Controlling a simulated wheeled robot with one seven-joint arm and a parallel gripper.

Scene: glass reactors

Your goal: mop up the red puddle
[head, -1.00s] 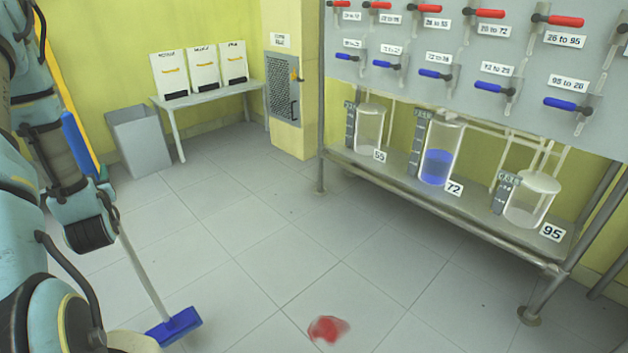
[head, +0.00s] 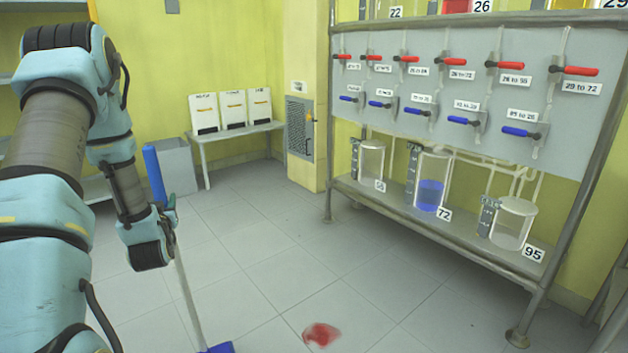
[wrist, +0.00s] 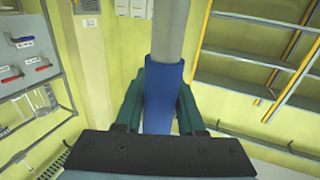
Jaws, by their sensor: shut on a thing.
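The red puddle (head: 321,334) lies on the grey tiled floor at the bottom middle of the head view. My gripper (head: 166,222) is shut on the mop's blue grip (head: 154,175), which stands nearly upright. In the wrist view, the teal fingers of my gripper (wrist: 160,108) press on both sides of the blue grip (wrist: 163,82). The mop's pale pole (head: 187,290) runs down to its blue head (head: 220,348), partly cut off by the frame's bottom edge. The mop head is left of the puddle and apart from it. I cannot tell whether it touches the floor.
A metal rack (head: 440,238) with glass vessels and red and blue valves stands on the right. A grey bin (head: 176,166) and a small table (head: 240,130) with white panels stand at the back wall. The floor between is clear.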

